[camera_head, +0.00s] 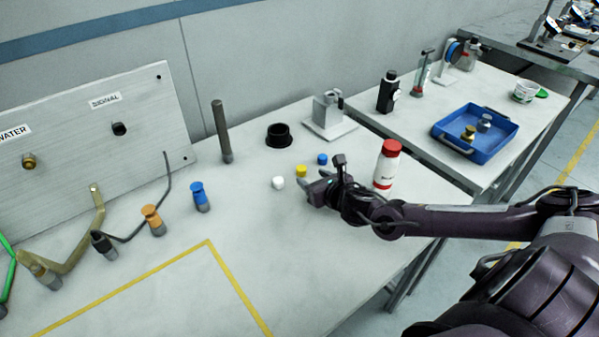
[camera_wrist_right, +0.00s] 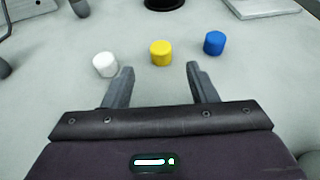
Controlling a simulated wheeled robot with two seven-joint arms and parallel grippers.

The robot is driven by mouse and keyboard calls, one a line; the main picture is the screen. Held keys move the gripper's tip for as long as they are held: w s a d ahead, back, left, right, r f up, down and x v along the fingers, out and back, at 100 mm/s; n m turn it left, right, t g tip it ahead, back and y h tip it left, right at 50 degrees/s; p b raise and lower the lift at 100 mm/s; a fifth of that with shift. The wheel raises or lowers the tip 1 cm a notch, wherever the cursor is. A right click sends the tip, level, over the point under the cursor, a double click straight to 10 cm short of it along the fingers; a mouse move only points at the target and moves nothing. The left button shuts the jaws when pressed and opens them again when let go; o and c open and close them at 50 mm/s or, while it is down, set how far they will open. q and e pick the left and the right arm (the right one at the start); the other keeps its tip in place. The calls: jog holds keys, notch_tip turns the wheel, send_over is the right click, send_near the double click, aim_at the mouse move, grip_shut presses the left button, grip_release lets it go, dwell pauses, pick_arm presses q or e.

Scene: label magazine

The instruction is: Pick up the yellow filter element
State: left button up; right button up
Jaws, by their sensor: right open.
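The yellow filter element (camera_head: 301,171) is a small cylinder standing on the light grey table, between a white one (camera_head: 278,183) and a blue one (camera_head: 322,159). In the right wrist view the yellow filter element (camera_wrist_right: 161,53) stands just beyond my fingertips, centred between them. The white cylinder (camera_wrist_right: 105,64) is left of it and the blue cylinder (camera_wrist_right: 214,43) is right of it. My right gripper (camera_head: 310,184) is open and empty; it also shows in the right wrist view (camera_wrist_right: 160,70). My left gripper is out of view.
A white bottle with a red cap (camera_head: 387,165) stands close behind my right wrist. A black ring-shaped holder (camera_head: 279,135) and a grey fixture (camera_head: 330,115) stand farther back. Several fittings stand at left by the panel (camera_head: 95,135). A blue tray (camera_head: 475,134) is on the right table.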

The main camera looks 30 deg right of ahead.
aim_at(303, 170)
jog(key=shift+r+p+x, duration=0.2)
jog(key=shift+p+x, duration=0.25)
jog(key=shift+x, duration=2.65)
jog(key=c, duration=1)
jog(key=shift+w, duration=0.1)
